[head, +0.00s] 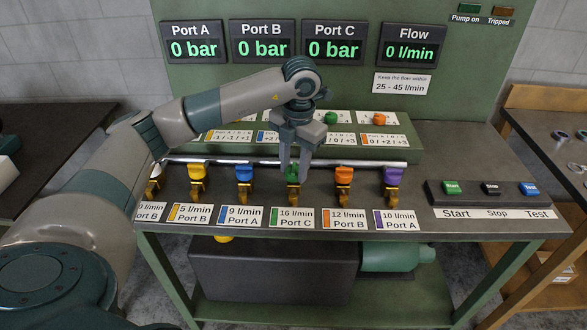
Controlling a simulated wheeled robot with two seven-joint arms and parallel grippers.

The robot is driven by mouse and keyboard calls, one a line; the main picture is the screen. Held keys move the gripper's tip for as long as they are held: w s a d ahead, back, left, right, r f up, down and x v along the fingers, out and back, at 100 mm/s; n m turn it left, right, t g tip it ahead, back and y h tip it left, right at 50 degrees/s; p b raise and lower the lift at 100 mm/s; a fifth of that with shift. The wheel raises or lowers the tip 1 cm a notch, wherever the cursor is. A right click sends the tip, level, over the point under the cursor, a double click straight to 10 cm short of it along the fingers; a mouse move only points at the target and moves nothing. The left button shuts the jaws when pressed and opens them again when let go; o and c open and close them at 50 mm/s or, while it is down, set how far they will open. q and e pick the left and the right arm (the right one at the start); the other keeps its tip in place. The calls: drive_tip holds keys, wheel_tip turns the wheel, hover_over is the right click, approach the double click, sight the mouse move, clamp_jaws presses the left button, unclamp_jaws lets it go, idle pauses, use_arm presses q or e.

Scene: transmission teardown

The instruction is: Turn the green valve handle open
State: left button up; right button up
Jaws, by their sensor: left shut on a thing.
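The green valve handle (292,174) sits in the middle of the row of valves on the front of the bench, above the label "16 l/min Port C". My left gripper (293,172) points down over it, shut on the green handle. The fingers partly hide the handle, so its turn angle is hard to tell. My right gripper is not in view.
Blue (244,173) and orange (344,175) valves stand close on either side, with yellow (197,172) and purple (393,176) ones farther out. A silver pipe (375,163) runs behind. Start, Stop and Test buttons (490,188) are at right. Displays for Port A (194,43), Port B, Port C and Flow read 0.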

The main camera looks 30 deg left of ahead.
use_arm(q)
drive_tip(key=shift+w+r+n, duration=0.1)
drive_tip(key=shift+n, duration=0.3)
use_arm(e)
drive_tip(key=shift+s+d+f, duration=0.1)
use_arm(q)
drive_tip(key=o, duration=1.1)
drive_tip(key=shift+c, duration=0.2)
drive_tip(key=shift+r, duration=0.5)
wheel_tip(320, 180, up, 16)
drive_tip(key=d, duration=0.1)
drive_tip(key=shift+d, duration=0.15)
drive_tip(key=shift+r, duration=0.1)
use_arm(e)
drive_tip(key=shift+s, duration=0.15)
